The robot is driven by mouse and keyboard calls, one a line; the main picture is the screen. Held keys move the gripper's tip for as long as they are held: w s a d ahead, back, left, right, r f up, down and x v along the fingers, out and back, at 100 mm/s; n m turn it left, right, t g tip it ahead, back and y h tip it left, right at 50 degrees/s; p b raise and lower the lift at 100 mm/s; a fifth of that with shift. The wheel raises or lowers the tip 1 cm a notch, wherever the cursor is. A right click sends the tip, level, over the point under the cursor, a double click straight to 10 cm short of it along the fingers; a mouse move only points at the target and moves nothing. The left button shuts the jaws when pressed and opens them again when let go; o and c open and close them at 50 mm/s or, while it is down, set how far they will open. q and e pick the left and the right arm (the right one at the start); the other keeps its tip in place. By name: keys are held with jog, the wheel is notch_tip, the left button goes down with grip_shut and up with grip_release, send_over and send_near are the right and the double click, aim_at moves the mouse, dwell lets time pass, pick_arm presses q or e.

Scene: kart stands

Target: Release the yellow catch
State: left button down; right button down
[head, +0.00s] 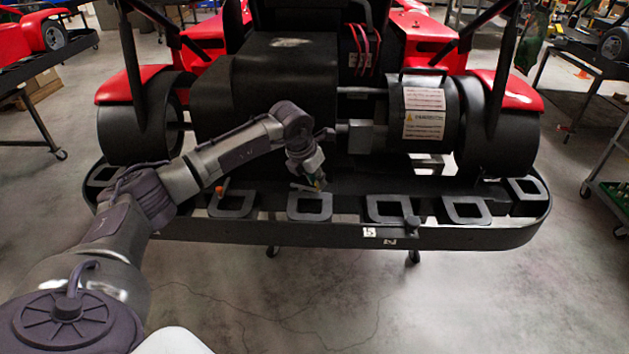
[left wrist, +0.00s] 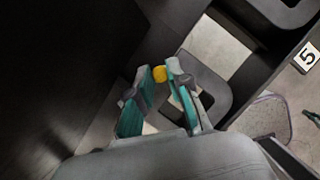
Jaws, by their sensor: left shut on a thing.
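The yellow catch (left wrist: 160,74) shows in the left wrist view as a small rounded yellow piece between the fingertips of my left gripper (left wrist: 161,72). The fingers, with teal inner parts, are closed onto it from both sides. In the head view my left gripper (head: 318,184) points down at the kart's rear frame, just above a square opening left of the middle. The catch is too small and too covered by the fingers to tell apart there. My right gripper is in neither view.
The black rear bumper (head: 455,237) has several square loops and a "5" label (head: 369,232). The kart's red bodywork (head: 503,88) and a cylinder with warning labels (head: 424,113) stand behind. Grey floor lies in front; other stands are at both sides.

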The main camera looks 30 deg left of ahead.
pick_arm(q)
jog(key=shift+w+r, duration=0.1)
jog(key=c, duration=1.1)
grip_release()
jog(key=v, duration=1.2)
